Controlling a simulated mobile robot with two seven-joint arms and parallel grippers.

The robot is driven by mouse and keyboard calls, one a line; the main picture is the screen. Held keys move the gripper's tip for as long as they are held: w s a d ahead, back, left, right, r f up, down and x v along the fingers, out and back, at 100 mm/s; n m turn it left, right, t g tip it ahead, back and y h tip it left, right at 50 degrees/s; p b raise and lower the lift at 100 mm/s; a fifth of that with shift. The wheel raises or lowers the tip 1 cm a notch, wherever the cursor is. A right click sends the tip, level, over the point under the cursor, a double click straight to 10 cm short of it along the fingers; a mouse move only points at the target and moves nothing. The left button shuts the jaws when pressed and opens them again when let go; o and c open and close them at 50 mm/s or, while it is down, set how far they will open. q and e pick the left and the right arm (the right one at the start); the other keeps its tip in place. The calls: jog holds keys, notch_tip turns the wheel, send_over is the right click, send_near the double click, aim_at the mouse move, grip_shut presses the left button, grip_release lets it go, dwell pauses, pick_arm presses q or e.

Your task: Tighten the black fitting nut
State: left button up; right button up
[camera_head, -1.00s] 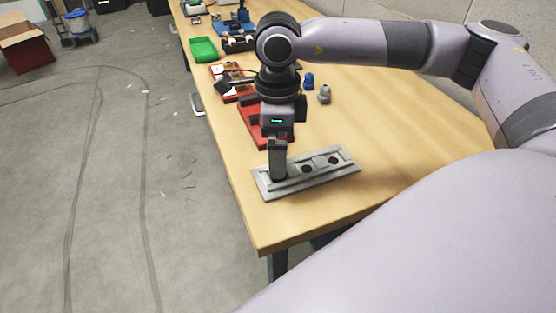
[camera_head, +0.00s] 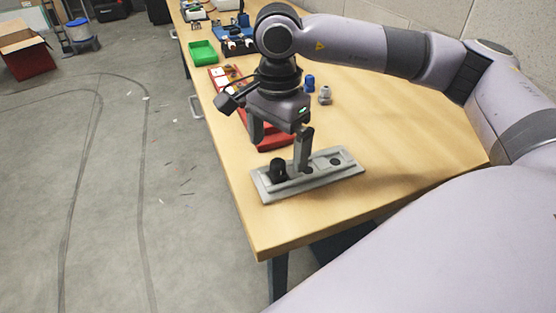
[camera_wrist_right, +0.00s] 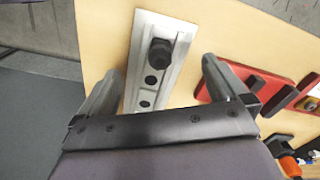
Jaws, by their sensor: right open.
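The black fitting nut (camera_head: 278,169) stands upright at the left end of the grey plate (camera_head: 318,177) on the bench, in the head view. It also shows in the right wrist view (camera_wrist_right: 161,52), at the upper end of the plate (camera_wrist_right: 179,62). My right gripper (camera_head: 280,156) is open above the plate, pointing down. Its fingers are spread to either side of the nut; in the right wrist view (camera_wrist_right: 162,70) clear gaps separate them from it. The nut's threads are hidden, so I cannot tell how tight it is. My left gripper is not in view.
Two open holes lie along the plate beside the nut. A red tray (camera_head: 276,143) lies just behind the gripper. A blue fitting (camera_head: 309,83) and a grey fitting (camera_head: 325,96) stand farther back. A green bin (camera_head: 203,51) is at the far left. The bench's right side is clear.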

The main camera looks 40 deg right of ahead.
aim_at(278, 165)
jog(key=shift+f, duration=0.1)
jog(key=shift+f+b, duration=1.15)
jog(key=shift+f, duration=0.05)
